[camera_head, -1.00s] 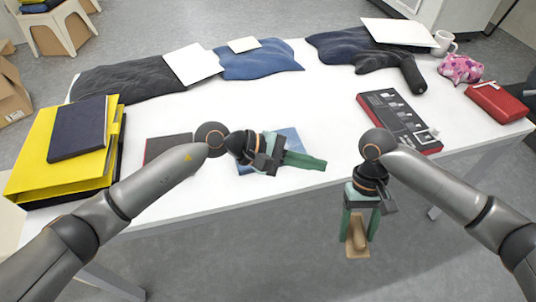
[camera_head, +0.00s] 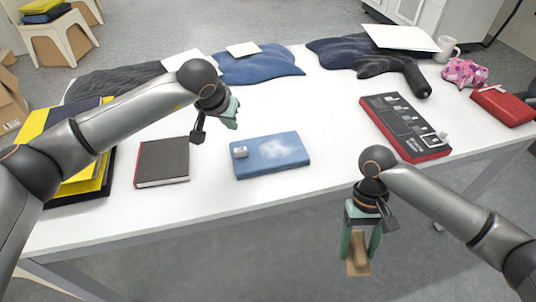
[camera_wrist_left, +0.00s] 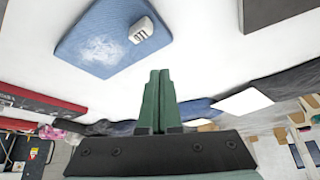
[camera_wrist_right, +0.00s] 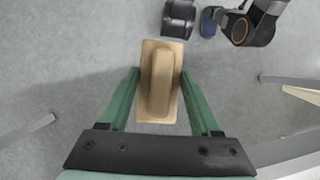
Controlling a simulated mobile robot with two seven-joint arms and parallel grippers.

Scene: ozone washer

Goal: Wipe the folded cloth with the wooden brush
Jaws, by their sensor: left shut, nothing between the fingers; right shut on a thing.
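The folded cloth (camera_head: 285,157) is blue with a pale white patch and lies flat near the front middle of the table. A small white block with dark markings (camera_head: 240,152) rests on its left part; it also shows in the left wrist view (camera_wrist_left: 141,30). My left gripper (camera_head: 231,116) is shut and empty, above the table behind the cloth. My right gripper (camera_head: 360,248) is shut on the wooden brush (camera_wrist_right: 160,88), a tan block with a raised grip. It holds the brush in front of the table's front edge, right of the cloth and apart from it.
A dark book (camera_head: 162,161) lies left of the cloth. A black and red control panel (camera_head: 405,126) lies to the right. Dark garments (camera_head: 340,50) and a blue garment (camera_head: 262,66) lie along the back. Yellow binders (camera_head: 85,180) are at far left, partly behind my left arm.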

